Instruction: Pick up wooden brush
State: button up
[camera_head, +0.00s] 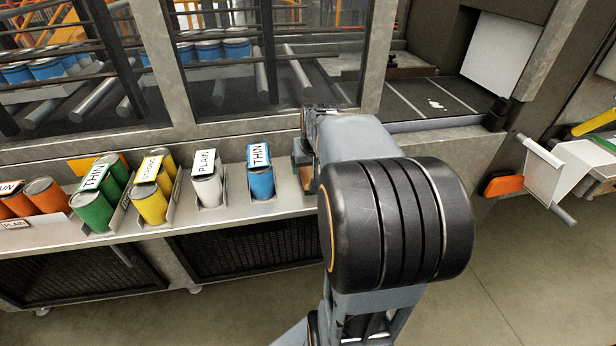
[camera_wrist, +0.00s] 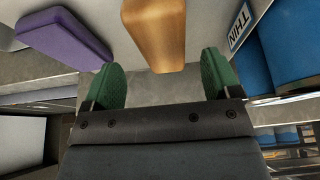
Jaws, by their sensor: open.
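The wooden brush shows in the wrist view as a smooth orange-brown block (camera_wrist: 156,30), its far end cut off by the top edge. My gripper (camera_wrist: 160,76) is open, with a green pad on each side. The near end of the block lies between the pad tips, with a gap on both sides; I cannot tell the depth. In the head view a brown wooden piece (camera_head: 304,178) shows on the shelf at the left edge of my arm, mostly hidden by it. My fingers are hidden there. No bristles are visible.
A purple block (camera_wrist: 64,38) lies left of the brush in the wrist view. A blue can (camera_head: 261,182) labelled THIN stands left of my arm on the shelf (camera_head: 225,215), with a white PLAIN can (camera_head: 207,189) and several coloured cans further left. A window frame rises behind.

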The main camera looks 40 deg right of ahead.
aim_at(309, 171)
jog(key=shift+x, duration=2.6)
jog(key=shift+a, duration=0.2)
jog(key=shift+f+b, duration=0.2)
jog(key=shift+b, duration=0.15)
jog(key=shift+c, duration=0.4)
jog(key=c, duration=1)
jog(key=shift+o, duration=0.2)
